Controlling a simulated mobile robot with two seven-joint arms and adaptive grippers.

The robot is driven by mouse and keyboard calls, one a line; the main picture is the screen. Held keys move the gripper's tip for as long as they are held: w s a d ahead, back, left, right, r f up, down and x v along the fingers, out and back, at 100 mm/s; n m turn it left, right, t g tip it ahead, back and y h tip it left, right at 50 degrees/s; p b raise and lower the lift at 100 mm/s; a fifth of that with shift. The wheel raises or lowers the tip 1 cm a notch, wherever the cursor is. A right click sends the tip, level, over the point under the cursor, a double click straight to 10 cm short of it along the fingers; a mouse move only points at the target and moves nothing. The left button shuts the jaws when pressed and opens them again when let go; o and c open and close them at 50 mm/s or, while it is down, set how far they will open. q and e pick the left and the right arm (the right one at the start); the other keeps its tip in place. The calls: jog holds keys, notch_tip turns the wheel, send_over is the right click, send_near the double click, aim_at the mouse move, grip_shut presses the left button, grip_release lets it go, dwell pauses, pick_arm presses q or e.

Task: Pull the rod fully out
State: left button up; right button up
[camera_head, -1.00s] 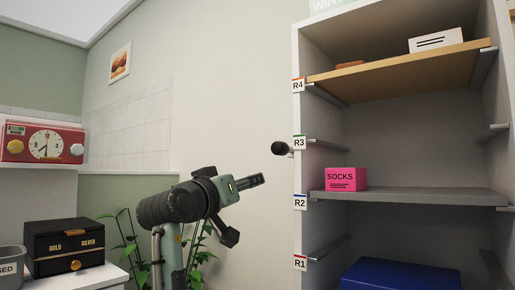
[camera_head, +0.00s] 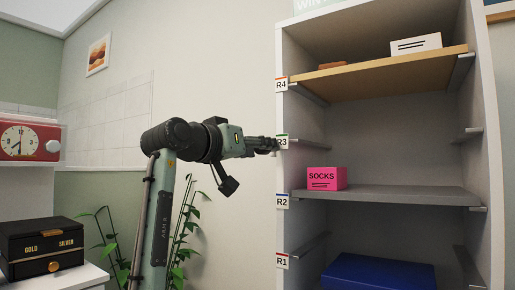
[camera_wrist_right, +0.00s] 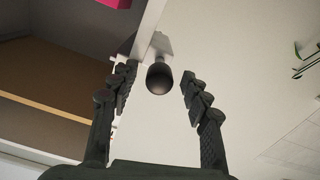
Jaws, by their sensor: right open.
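The rod shows as a round dark knob (camera_wrist_right: 159,78) with a pale mount behind it on the wardrobe's side, in the right wrist view. My right gripper (camera_head: 270,144) is open at the wardrobe's left edge, near the R3 label (camera_head: 282,142). In the right wrist view its two fingers stand on either side of the knob, with gaps visible at both sides. I cannot tell how deep the knob sits between them. In the head view the gripper hides the knob. My left gripper is not in view.
The open wardrobe (camera_head: 284,225) holds a pink SOCKS box (camera_head: 326,178) on a grey shelf (camera_head: 400,195), a white box (camera_head: 416,44) on a wooden shelf (camera_head: 380,75) and a blue box (camera_head: 380,272) below. A plant (camera_head: 185,235) and black box (camera_head: 42,246) stand left.

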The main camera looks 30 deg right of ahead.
grip_shut()
dwell(0.3)
dwell(0.3)
